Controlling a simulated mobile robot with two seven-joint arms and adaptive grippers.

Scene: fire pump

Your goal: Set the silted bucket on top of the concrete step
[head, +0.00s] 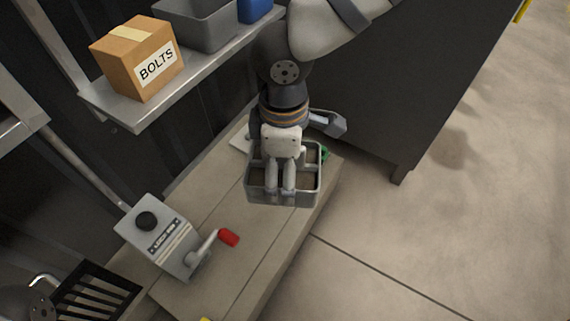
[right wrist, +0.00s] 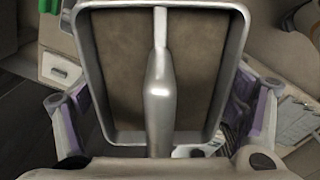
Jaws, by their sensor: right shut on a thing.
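The silted bucket (head: 256,190) is a grey, rectangular pail in the middle of the head view. Brown silt (right wrist: 115,60) fills it in the right wrist view, and its grey handle (right wrist: 160,85) crosses over the middle. My right gripper (head: 280,188) reaches down from the top and is shut on that handle. My left gripper is not in view.
A grey box with a black knob and red-handled crank (head: 160,240) stands on the slab to the left. A shelf (head: 150,112) holds a BOLTS carton (head: 135,60) and a grey bin (head: 200,30). A dark cabinet (head: 400,90) stands right; open floor (head: 430,230) lies beyond.

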